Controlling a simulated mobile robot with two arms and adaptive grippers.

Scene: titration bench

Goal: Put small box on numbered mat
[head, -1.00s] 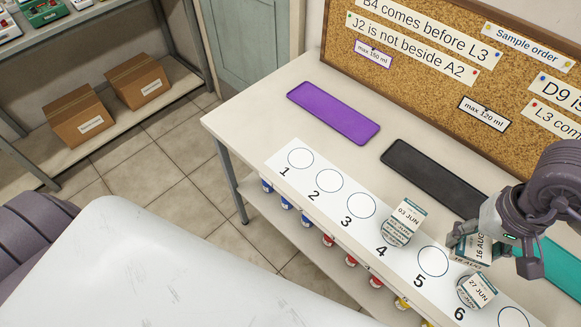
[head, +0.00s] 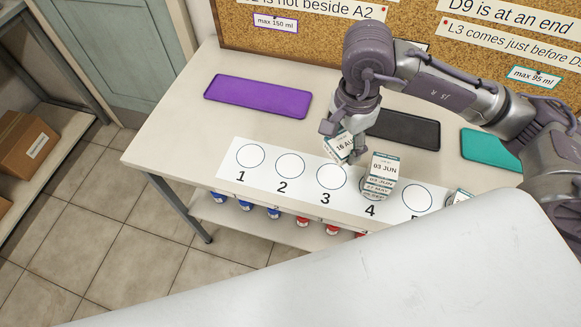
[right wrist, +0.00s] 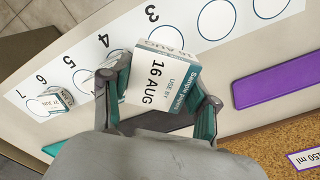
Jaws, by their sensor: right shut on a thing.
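My right gripper (head: 344,128) is shut on a small white and teal box (head: 337,148) marked 16 AUG. In the head view it holds the box at the far edge of the white numbered mat (head: 262,183), behind circles 3 and 4. The right wrist view shows the box (right wrist: 155,80) between both fingers of the gripper (right wrist: 158,97), partly covering a circle near number 3. Its height above the mat is unclear. Circles 1, 2 and 3 look empty in the head view. My left gripper is not in view.
A box marked 03 JUN (head: 384,165) stands at circle 4, close right of the held box. Another box (head: 459,197) is partly hidden farther right; the wrist view shows it (right wrist: 57,100) near 6. Purple (head: 258,96), black (head: 405,130) and teal (head: 487,148) pads lie behind the mat.

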